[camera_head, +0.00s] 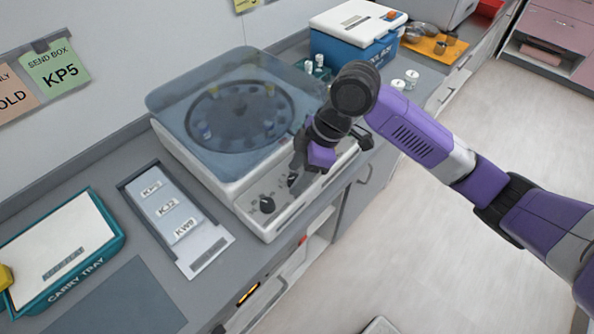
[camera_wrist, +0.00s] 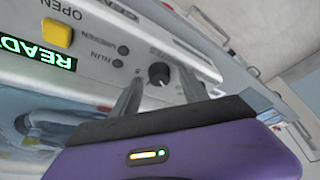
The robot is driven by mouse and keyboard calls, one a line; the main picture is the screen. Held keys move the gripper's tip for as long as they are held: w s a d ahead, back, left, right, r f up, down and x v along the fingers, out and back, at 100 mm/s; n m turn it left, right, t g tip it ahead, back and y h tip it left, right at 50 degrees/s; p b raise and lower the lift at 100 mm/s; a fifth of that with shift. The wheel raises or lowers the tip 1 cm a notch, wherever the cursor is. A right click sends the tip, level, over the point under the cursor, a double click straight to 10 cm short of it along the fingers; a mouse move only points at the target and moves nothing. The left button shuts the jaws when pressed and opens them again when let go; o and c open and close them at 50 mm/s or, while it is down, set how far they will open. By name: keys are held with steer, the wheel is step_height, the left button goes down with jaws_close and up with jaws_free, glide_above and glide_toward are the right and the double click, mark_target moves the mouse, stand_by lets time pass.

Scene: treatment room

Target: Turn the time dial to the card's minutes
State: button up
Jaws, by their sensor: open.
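A centrifuge (camera_head: 225,185) with a closed, see-through smoky lid stands on the counter. Its sloping front panel has a black dial (camera_head: 266,204) and another dark knob (camera_head: 292,180) beside my gripper. In the wrist view one black dial (camera_wrist: 159,74) shows between my open fingertips; its label and setting are too small to read. My gripper (camera_wrist: 160,84) is open and empty, close to the panel; contact with the dial cannot be told. In the head view my gripper (camera_head: 303,172) hides part of the panel. No card with readable minutes shows.
The wrist view shows a yellow OPEN button (camera_wrist: 57,33) and a green READY display (camera_wrist: 37,52). A rack with labelled cards (camera_head: 175,218) and a carry tray (camera_head: 65,250) lie left. A blue cool box (camera_head: 350,45) and white-capped vials (camera_head: 411,76) stand behind.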

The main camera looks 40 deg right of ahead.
steer(key=shift+f, duration=0.25)
jaws_close()
